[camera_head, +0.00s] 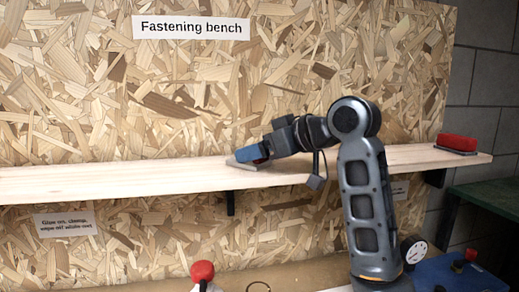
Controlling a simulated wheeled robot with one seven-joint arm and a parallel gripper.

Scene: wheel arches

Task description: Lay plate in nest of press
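My gripper (266,147) is over the wooden shelf, left of its middle, at a blue block-like piece (250,153). A thin grey flat piece (241,164) shows under the blue piece, on or just above the shelf. I cannot tell whether the fingers are closed on the blue piece, as they are small and partly hidden. No clearly recognisable press nest is in view.
The wooden shelf (110,180) runs across a chipboard wall; its left part is clear. A red block on a grey base (456,144) sits at its right end. A dial gauge (413,250) and a blue unit (440,274) are at lower right, beside a green table (490,200).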

